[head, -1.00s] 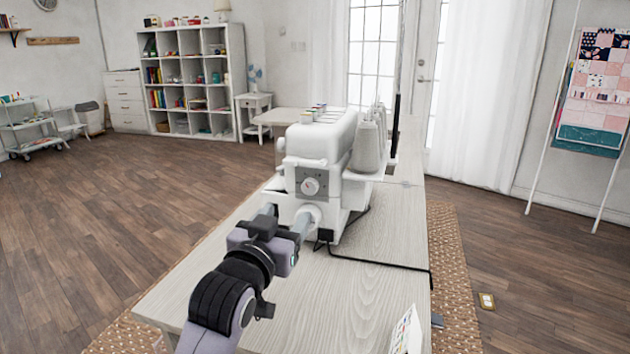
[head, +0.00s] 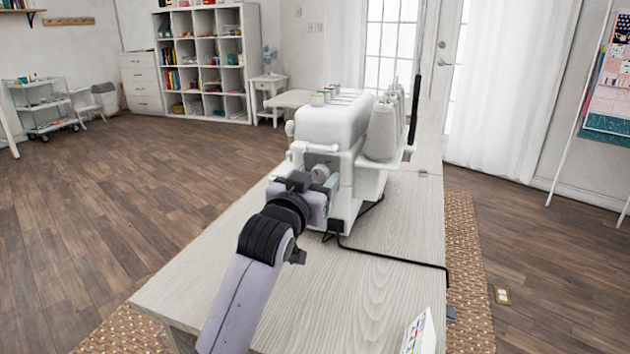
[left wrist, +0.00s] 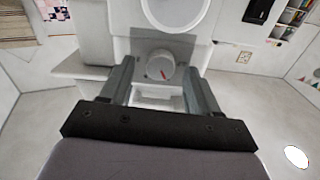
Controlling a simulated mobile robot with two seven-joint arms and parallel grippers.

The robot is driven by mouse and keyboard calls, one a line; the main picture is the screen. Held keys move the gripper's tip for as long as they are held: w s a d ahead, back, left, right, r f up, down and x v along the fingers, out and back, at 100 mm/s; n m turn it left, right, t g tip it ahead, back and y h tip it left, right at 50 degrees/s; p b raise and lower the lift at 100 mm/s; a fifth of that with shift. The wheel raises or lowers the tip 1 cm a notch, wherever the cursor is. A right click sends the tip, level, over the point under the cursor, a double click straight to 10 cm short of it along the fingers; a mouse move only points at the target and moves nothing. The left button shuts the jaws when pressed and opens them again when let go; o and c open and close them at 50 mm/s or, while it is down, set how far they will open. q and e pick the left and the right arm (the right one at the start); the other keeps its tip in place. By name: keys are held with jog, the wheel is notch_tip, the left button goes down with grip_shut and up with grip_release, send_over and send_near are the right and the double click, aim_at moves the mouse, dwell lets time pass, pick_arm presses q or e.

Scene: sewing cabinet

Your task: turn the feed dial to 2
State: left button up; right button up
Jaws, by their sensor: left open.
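The white sewing machine (head: 335,128) stands on the pale wooden table (head: 370,285). The mark points to the lower right in that picture; no numbers can be read. In the head view the dial (head: 320,173) shows just above my left gripper (head: 313,178), partly hidden. In the left wrist view the left gripper (left wrist: 158,80) is open, with one finger on each side of the dial and a gap on both sides. My right gripper is not in view.
Thread cones (head: 382,130) stand at the machine's right. A black cable (head: 395,259) runs from the machine across the table to its right edge. The table's front middle is clear.

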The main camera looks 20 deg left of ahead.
pick_arm(q)
jog(key=shift+w, duration=0.2)
jog(key=c, duration=1)
jog(key=shift+c, duration=0.2)
